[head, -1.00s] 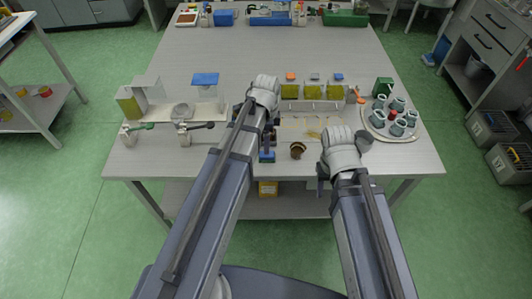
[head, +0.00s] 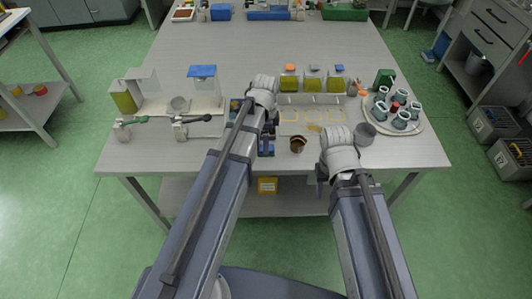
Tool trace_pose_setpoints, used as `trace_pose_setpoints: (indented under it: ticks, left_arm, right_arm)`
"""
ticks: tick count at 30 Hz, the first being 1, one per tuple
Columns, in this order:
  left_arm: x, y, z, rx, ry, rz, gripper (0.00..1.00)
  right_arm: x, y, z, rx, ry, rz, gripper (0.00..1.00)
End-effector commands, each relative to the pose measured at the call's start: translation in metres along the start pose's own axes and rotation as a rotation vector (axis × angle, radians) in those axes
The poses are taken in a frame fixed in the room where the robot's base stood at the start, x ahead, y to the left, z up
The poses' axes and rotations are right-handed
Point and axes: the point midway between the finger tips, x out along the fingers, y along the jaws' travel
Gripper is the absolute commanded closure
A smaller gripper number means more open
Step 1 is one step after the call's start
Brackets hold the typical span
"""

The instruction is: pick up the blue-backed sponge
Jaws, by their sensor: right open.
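A small blue piece (head: 266,149), likely the blue-backed sponge, lies near the front edge of the table (head: 215,155), left of a brown pot (head: 298,144). My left arm and gripper partly hide it, so its sponge side cannot be made out. My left gripper (head: 268,132) is over or right beside this blue piece; its fingers are too small and dark to read. My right gripper (head: 321,182) is open at the table's front edge, right of the brown pot and apart from the blue piece. Its wrist hides most of it.
Several yellow-green jars (head: 312,84) stand behind a low rack. A round tray (head: 422,127) with several grey cups is at the right. A white stand with a blue top (head: 202,72) and dark-handled tools are at the left. The table's middle back is clear.

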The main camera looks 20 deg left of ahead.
Motion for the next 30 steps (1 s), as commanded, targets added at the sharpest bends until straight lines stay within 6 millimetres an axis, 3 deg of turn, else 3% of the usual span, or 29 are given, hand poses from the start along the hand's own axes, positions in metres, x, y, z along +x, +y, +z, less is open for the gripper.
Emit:
trace_pose_setpoints:
  ticks: [1,6,16,30]
  left_arm:
    - [0.013,-0.002,-0.001,0.0,0.0,0.0,0.22]
    - [0.032,-0.002,-0.001,0.0,0.0,0.0,0.22]
    - [0.033,-0.002,-0.001,0.0,0.0,0.0,0.24]
    - [0.033,-0.002,-0.001,0.0,0.0,0.0,0.77]
  right_arm:
    - [0.013,-0.001,-0.001,0.0,0.0,0.0,0.5]
    - [0.032,-0.003,-0.002,0.0,0.0,0.0,0.5]
    - [0.033,-0.003,-0.002,0.0,0.0,0.0,0.5]
    - [0.033,-0.003,-0.002,0.0,0.0,0.0,0.5]
